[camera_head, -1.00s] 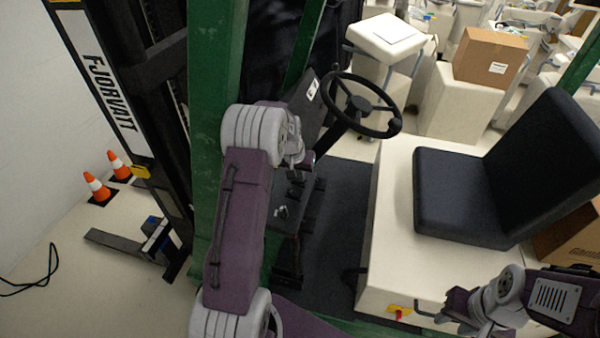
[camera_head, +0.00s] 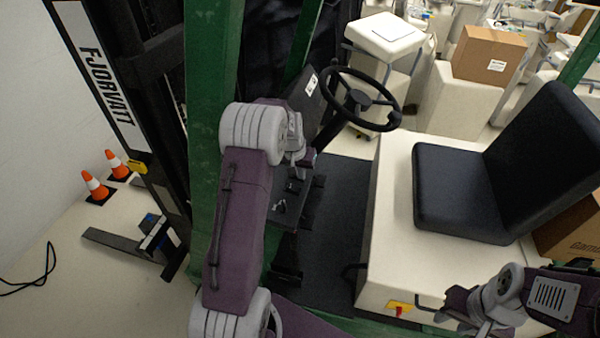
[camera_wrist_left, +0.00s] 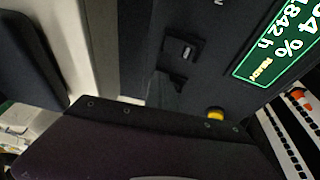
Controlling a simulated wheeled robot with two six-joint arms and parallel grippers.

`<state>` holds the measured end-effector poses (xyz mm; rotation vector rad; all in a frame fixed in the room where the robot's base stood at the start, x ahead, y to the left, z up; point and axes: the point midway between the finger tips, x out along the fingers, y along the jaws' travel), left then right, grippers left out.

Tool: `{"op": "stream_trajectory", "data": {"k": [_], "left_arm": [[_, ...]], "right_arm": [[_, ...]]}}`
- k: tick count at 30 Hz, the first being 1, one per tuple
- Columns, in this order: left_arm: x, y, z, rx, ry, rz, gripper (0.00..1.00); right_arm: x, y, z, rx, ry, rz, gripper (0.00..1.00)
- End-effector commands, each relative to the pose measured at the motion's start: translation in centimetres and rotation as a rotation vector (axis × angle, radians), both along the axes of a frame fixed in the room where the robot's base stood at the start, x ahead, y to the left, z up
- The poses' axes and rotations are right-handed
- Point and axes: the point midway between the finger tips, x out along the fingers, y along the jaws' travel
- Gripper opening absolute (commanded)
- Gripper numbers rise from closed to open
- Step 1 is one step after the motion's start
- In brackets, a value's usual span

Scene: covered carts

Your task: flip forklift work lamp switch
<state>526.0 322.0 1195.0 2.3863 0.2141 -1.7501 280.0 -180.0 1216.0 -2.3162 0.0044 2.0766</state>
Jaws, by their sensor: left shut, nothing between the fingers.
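I cannot tell for sure that this is the work lamp switch. A green-framed display (camera_wrist_left: 277,42) is to its right and a yellow knob (camera_wrist_left: 215,113) is below right. My left gripper (camera_head: 304,160) is shut and empty beside the console, partly hidden by its wrist. A dark purple part of mine covers the lower wrist view. My right gripper (camera_head: 452,303) is low by the seat base, its fingers unclear.
The steering wheel (camera_head: 362,102) is just right of my left wrist. A green post (camera_head: 213,130) stands close on the left. The black seat (camera_head: 465,190) and its cream base (camera_head: 395,220) are on the right. A red and yellow switch (camera_head: 398,309) is on the base's front.

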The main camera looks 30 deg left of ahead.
Motion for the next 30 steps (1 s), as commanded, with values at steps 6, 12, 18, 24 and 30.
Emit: {"op": "stream_trajectory", "data": {"k": [6,12,18,24,30], "left_arm": [[-0.6,1.0,-0.5,-0.004,0.015,0.0,0.0],[-0.6,1.2,-0.4,-0.001,0.012,0.0,0.0],[-0.5,1.1,0.7,0.002,0.01,0.0,0.0],[-0.2,0.2,5.4,0.004,0.006,-0.004,0.0],[-1.2,-1.5,8.5,0.006,-0.001,-0.005,0.0]], "right_arm": [[0.0,0.0,-0.1,0.0,0.0,0.0,0.36],[0.0,0.0,-0.1,0.0,0.0,0.0,0.36],[0.0,0.0,0.8,0.0,0.0,0.0,0.36],[0.0,0.0,4.5,0.0,0.0,0.0,0.36],[0.0,0.0,0.7,0.0,0.001,0.0,0.36]]}}
